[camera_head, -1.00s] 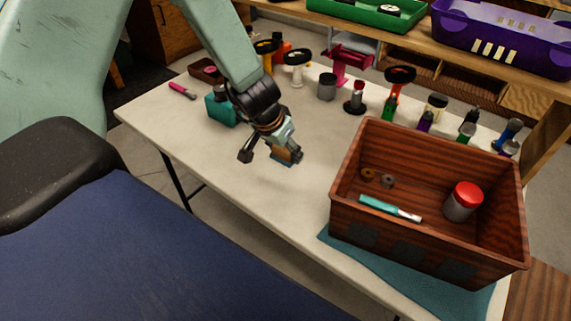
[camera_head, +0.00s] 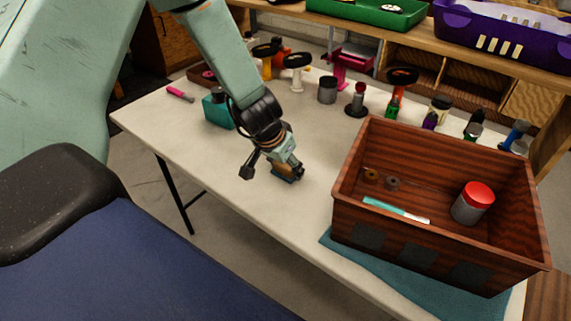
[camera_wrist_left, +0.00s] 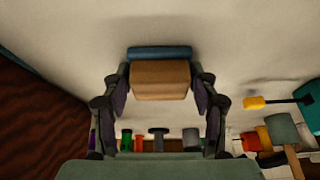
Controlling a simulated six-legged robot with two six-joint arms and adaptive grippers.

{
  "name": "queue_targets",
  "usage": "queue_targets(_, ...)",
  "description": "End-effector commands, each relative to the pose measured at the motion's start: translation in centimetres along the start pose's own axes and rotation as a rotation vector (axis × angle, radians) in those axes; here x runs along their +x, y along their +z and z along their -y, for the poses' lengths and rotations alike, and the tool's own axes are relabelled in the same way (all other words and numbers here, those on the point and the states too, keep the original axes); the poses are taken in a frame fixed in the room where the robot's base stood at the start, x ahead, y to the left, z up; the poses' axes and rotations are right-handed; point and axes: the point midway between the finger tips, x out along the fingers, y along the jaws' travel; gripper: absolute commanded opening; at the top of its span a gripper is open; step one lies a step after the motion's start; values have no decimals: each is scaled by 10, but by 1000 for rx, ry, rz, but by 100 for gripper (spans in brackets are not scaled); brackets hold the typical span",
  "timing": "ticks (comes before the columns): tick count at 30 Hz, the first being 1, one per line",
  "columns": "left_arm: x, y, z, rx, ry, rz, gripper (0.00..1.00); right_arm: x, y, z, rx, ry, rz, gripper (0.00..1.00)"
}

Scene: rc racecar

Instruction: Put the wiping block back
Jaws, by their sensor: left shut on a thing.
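The wiping block (camera_head: 284,178) is a tan wooden block with a blue pad on one face. My left gripper (camera_head: 286,168) is shut on it near the front edge of the white table, left of the wooden box. In the left wrist view, the tan block (camera_wrist_left: 160,80) sits between the two fingers of the left gripper (camera_wrist_left: 160,88), with its blue pad (camera_wrist_left: 160,53) at the far side. I cannot tell whether the pad touches the tabletop. My right gripper is not in view.
A brown wooden box (camera_head: 440,250) stands on a teal mat (camera_head: 345,253) at the right, holding a red-lidded jar (camera_head: 473,203), a teal-handled tool (camera_head: 395,209) and two small rings. The middle tabletop is clear.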

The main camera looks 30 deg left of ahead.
Motion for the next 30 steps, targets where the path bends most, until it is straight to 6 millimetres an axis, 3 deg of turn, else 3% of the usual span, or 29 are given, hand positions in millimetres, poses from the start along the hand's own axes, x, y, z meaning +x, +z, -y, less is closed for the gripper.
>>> queue_targets(1,2,1,0,0,0,0,25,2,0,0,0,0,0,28)
queue_targets(2,2,1,0,-1,0,0,61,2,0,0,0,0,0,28)
queue_targets(9,1,0,0,0,0,0,81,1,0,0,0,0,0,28)
queue_targets(24,-2,-1,0,-1,0,-2,82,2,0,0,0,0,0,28)
queue_targets(30,-28,-3,0,-2,0,0,82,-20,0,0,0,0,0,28)
